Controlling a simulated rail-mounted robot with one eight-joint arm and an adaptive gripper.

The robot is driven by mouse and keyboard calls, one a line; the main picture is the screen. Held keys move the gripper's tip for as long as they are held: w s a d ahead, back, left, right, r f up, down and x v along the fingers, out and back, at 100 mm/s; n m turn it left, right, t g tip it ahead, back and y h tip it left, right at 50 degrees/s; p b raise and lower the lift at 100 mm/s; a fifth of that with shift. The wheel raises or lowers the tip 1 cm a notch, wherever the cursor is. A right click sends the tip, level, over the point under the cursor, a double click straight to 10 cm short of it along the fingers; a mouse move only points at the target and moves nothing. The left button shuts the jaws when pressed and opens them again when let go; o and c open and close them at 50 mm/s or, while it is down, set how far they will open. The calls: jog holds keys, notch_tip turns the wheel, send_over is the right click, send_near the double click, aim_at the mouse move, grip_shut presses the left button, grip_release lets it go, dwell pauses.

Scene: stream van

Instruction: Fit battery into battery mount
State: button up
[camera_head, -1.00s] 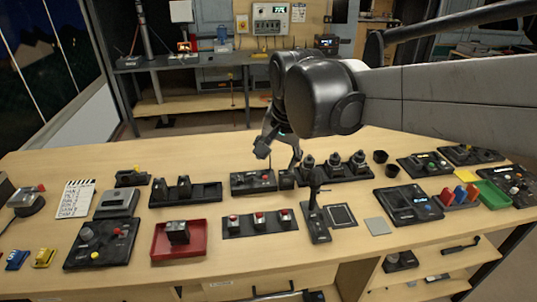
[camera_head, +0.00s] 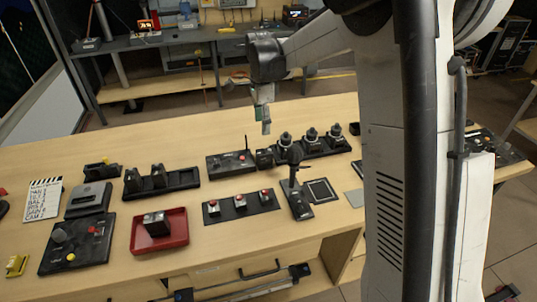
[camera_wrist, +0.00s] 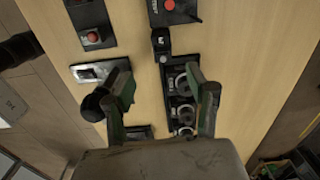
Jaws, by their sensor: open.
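A dark block with a lighter top, which looks like the battery (camera_head: 155,223), sits in a red tray (camera_head: 176,236) at the front left of the table in the head view. I cannot tell for sure which fixture is the battery mount; a small black block (camera_head: 264,158) stands beside the control box, also visible in the wrist view (camera_wrist: 161,41). My gripper (camera_head: 262,122) is open and empty, above the back of the table. In the wrist view its two green-sided fingers (camera_wrist: 163,95) are spread above a black strip of round fittings (camera_wrist: 183,100).
A control box (camera_head: 230,163) with a red knob and a row of red-button boxes (camera_head: 240,204) stand mid-table. A black upright stand (camera_head: 294,185) rises near the round fittings. A black two-post rack (camera_head: 160,180) is at left. My arm hides the table's right side.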

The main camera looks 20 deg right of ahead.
aim_at(264, 151)
jog(key=f, duration=0.9)
jog(key=shift+w+d+f+p, duration=0.1)
jog(key=shift+w+d+p, duration=0.05)
jog(key=shift+w+p, duration=0.15)
jog(key=shift+d+f+p, duration=0.15)
jog(key=shift+f+p, duration=0.35)
jog(key=shift+f, duration=2.2)
grip_shut()
